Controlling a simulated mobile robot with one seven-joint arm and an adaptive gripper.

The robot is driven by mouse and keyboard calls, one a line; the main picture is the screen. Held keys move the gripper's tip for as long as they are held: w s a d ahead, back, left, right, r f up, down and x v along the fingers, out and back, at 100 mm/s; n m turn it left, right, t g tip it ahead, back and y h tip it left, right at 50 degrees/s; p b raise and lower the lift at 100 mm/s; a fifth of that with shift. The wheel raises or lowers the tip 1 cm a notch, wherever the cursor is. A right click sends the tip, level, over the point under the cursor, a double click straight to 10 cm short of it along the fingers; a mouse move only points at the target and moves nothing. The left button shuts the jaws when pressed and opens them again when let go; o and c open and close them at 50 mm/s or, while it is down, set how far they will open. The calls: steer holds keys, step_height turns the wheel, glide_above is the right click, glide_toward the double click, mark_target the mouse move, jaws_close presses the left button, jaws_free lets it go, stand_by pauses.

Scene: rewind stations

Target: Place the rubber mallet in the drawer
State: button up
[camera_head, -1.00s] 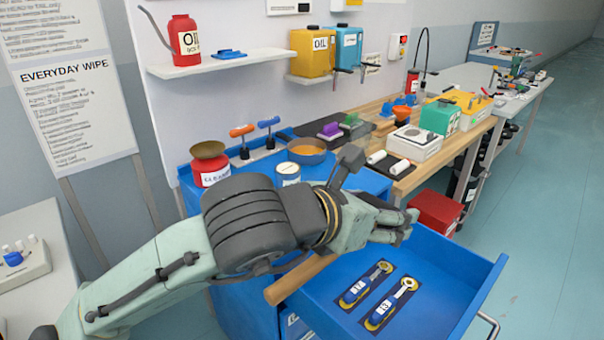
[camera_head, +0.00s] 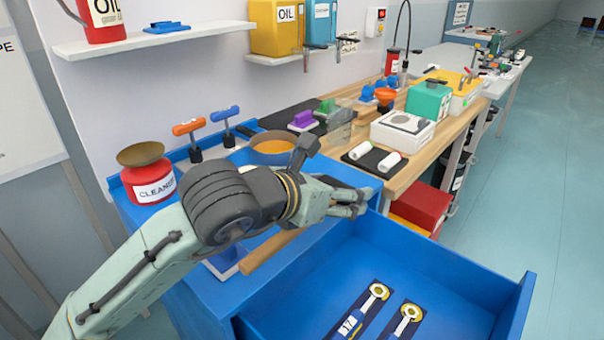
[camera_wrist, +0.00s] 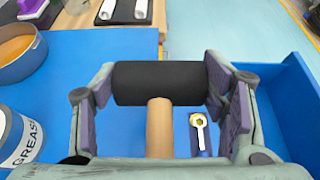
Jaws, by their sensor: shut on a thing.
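The rubber mallet has a black cylindrical head (camera_wrist: 160,84) and a wooden handle (camera_head: 268,251). My gripper (camera_head: 350,203) is shut on the mallet head, with a finger on each end in the wrist view (camera_wrist: 163,88). The handle points toward the lower left in the head view and is held in the air near the cabinet's front edge and the drawer's left side. The blue drawer (camera_head: 440,262) is pulled open. Two wrenches in dark cut-outs, one (camera_head: 368,305) and another (camera_head: 403,320), lie on its floor.
The blue cabinet top (camera_head: 150,215) carries a red cleanser can (camera_head: 147,180), an orange-filled pan (camera_head: 272,150) and a grease can (camera_wrist: 20,140). Two T-handled tools stand behind. The drawer's middle is bare.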

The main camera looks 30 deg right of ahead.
steer(key=w+d+p, duration=0.1)
steer(key=w, duration=0.2)
steer(key=w+p, duration=0.1)
steer(key=w, duration=0.3)
steer(key=w+d+f+p, duration=0.1)
steer(key=w, duration=0.2)
steer(key=shift+w+d, duration=0.3)
steer(key=shift+w, duration=0.1)
steer(key=shift+w+f, duration=0.1)
steer(key=shift+f, duration=0.15)
step_height(320, 180, down, 2)
steer(key=shift+f+p, duration=0.1)
steer(key=shift+p, duration=0.55)
steer(key=shift+f, duration=0.55)
steer(key=shift+f, duration=0.2)
steer(key=o, duration=1.4)
steer(key=shift+r, duration=0.1)
